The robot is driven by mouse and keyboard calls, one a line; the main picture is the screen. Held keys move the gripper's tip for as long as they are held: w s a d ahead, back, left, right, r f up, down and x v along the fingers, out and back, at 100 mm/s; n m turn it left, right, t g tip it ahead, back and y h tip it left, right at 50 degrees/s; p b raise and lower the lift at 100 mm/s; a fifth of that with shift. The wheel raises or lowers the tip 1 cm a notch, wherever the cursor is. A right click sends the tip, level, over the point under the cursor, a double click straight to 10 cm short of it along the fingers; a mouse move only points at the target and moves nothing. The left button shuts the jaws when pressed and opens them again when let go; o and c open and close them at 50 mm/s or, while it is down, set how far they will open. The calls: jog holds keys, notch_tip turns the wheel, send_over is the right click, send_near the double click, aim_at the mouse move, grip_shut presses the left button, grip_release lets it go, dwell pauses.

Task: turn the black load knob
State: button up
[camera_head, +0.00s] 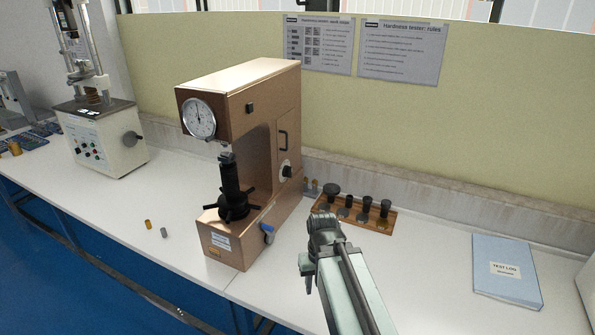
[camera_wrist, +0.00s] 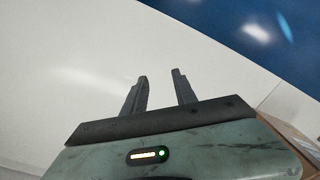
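The bronze hardness tester (camera_head: 245,110) stands on the white bench left of the middle in the head view. On its right side panel is a small dark knob on a pale round plate (camera_head: 287,171), below a black handle. My arm rises from the bottom of the head view, and its visible end is right of and below the knob, apart from it. The fingers cannot be made out there. In the wrist view my gripper (camera_wrist: 161,82) has its two dark fingers spread, with nothing between them. The knob is not identifiable in the wrist view.
A wooden rack with dark pieces (camera_head: 381,222) lies behind my arm. A blue test log (camera_head: 505,270) lies right; a white tester (camera_head: 105,140) stands left. Bench between rack and log is clear.

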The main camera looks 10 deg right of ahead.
jog(key=w+a+n+y+b, duration=0.1)
jog(key=w, duration=0.2)
jog(key=w+a+f+n+y, duration=0.1)
jog(key=w, duration=0.2)
jog(key=w+a+n+t+y+b, duration=0.1)
jog(key=w, duration=0.2)
jog(key=shift+a+f+y+b, duration=0.15)
jog(key=shift+a+y+b, duration=0.15)
jog(key=shift+y+b, duration=0.1)
jog(key=w+r+n+t+y+b, duration=0.1)
jog(key=w+r+n+y+b, duration=0.15)
jog(key=w, duration=0.55)
jog(key=n+t+y+b, duration=0.3)
jog(key=n+t+y, duration=0.2)
jog(key=t+y, duration=0.3)
send_near(288, 172)
jog(key=x, duration=0.7)
jog(key=shift+w+d+r, duration=0.2)
jog(key=shift+w+r, duration=0.1)
jog(key=shift+r, duration=0.1)
grip_shut()
